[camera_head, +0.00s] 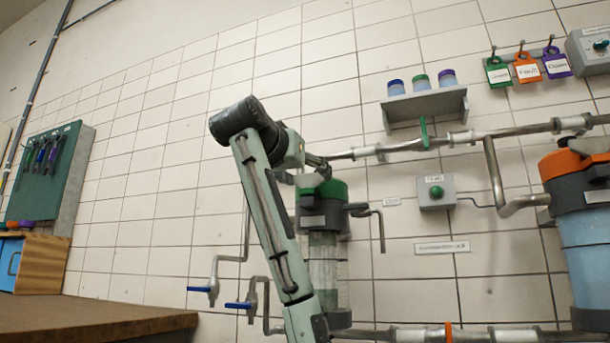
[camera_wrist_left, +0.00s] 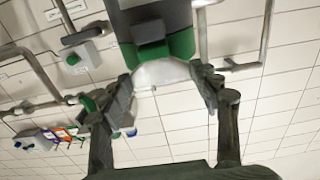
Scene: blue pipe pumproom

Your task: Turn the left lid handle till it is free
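The left housing has a green lid (camera_head: 330,188) with a dark grey collar above a clear body (camera_head: 323,255). In the left wrist view the green lid (camera_wrist_left: 182,43) is at the top centre, with a dark block on it and a pale rounded surface just below. My left gripper (camera_head: 316,166) is at the top of this lid, partly hidden by my own arm. In the wrist view the left gripper (camera_wrist_left: 163,92) has its fingers wide apart, one on each side of the pale surface. I cannot tell whether they touch the lid or its handle. My right gripper is not in view.
A second housing with an orange lid (camera_head: 570,163) stands at the right. A pipe with a green lever (camera_head: 424,132) runs behind. A button box (camera_head: 436,192), a shelf (camera_head: 426,106) with jars and hanging tags are on the wall. A wooden bench (camera_head: 90,318) is lower left.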

